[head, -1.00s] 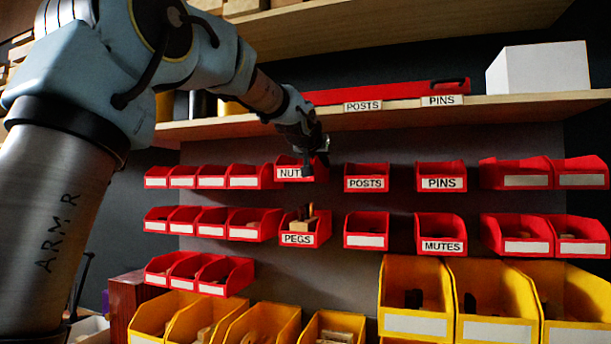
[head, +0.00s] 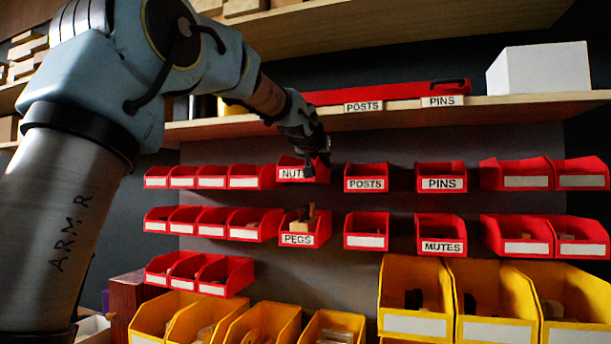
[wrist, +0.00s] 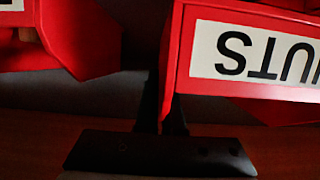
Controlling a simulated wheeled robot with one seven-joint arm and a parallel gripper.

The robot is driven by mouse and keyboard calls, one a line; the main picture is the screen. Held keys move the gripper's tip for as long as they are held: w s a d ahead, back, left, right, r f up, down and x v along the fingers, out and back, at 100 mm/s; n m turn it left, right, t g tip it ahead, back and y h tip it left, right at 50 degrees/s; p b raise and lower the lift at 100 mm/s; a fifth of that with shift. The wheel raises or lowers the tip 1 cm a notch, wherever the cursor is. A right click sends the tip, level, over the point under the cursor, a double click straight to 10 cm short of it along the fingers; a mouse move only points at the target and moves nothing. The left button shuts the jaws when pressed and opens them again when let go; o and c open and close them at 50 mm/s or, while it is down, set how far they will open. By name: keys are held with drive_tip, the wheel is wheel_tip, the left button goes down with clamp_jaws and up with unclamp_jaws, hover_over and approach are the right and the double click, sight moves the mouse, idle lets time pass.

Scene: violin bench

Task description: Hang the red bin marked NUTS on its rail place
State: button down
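The red NUTS bin (head: 320,172) is upright in the top row, in the gap between a red bin with a blank label and the red POSTS bin (head: 366,171). It sits slightly higher than the POSTS bin. My gripper (head: 311,165) is at its right side and covers part of its label. In the wrist view the NUTS bin (wrist: 200,86) shows upside down at the right, and my dark fingers (wrist: 163,118) are close together, shut on its side wall. The rail behind the bin is hidden, so I cannot tell whether the bin touches it.
The red PEGS bin (head: 322,228), holding wooden pieces, is directly below. Another red bin (wrist: 75,40) is close beside my fingers in the wrist view. A wooden shelf (head: 400,114) with a white box (head: 540,68) runs above. Yellow bins (head: 415,285) stand below.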

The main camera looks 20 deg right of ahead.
drive_tip(key=shift+w+d+p, duration=0.5)
drive_tip(key=shift+w+d, duration=0.15)
drive_tip(key=shift+w, duration=0.05)
idle(1.0)
drive_tip(key=shift+f+b, duration=0.95)
drive_tip(key=shift+f, duration=0.05)
idle(0.5)
drive_tip(key=c, duration=1)
unclamp_jaws()
drive_tip(key=shift+o, duration=0.2)
drive_tip(key=b+v, duration=0.4)
drive_tip(key=v, duration=0.6)
drive_tip(key=shift+s+a+r, duration=0.1)
drive_tip(key=shift+s+a, duration=0.2)
